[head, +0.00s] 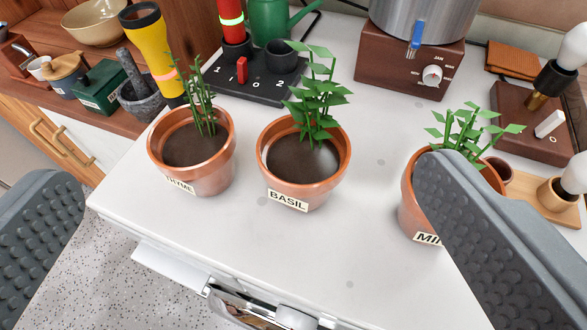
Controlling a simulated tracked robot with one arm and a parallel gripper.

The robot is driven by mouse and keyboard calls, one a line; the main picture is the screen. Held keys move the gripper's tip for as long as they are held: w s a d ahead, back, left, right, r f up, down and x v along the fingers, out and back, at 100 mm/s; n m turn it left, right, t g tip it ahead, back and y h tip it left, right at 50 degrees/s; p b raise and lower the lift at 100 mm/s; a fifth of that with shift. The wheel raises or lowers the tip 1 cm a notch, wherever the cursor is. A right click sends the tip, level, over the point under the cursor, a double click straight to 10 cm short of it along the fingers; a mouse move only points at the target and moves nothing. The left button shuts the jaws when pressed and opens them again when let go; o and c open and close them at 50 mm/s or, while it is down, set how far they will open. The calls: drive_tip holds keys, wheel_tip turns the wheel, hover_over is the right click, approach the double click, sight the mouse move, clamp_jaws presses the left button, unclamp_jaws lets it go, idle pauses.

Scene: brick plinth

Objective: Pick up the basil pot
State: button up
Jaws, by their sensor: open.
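The basil pot (313,188) is a terracotta pot with dark soil, a leafy green plant and a label reading BASIL. It stands upright on the white top, near its front edge, in the middle of the head view. My gripper (245,200) is open and empty. One grey finger is at the left edge of the view and the other reaches in from the lower right. The basil pot shows in the gap between them, and neither finger visibly touches it. The right finger covers part of another pot.
A thyme pot (213,172) stands close left of the basil pot. A mint-like pot (411,212), its label partly hidden, stands to the right. Behind are a black numbered base (262,88) and a brown dial box (396,68). White surface (375,140) is clear right of the basil.

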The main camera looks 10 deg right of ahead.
wheel_tip(320, 180, down, 10)
drive_tip(key=w+d+h+p, duration=0.2)
drive_tip(key=p, duration=0.2)
drive_tip(key=b, duration=0.1)
approach(304, 144)
drive_tip(key=shift+w+d+f+m+g, duration=0.15)
drive_tip(key=shift+w+d+m+g, duration=0.1)
drive_tip(key=shift+w, duration=0.35)
drive_tip(key=shift+w+d+f+m+g, duration=0.2)
drive_tip(key=shift+w+d, duration=0.1)
drive_tip(key=shift+w, duration=0.3)
drive_tip(key=shift+a+b+x, duration=0.15)
drive_tip(key=shift+b+x, duration=0.25)
drive_tip(key=shift+x, duration=1.25)
drive_tip(key=shift+a+b+x, duration=0.2)
drive_tip(key=shift+b+x, duration=0.2)
drive_tip(key=shift+x, duration=1.25)
drive_tip(key=shift+w+r, duration=0.15)
drive_tip(key=shift+w, duration=0.05)
drive_tip(key=c, duration=1.3)
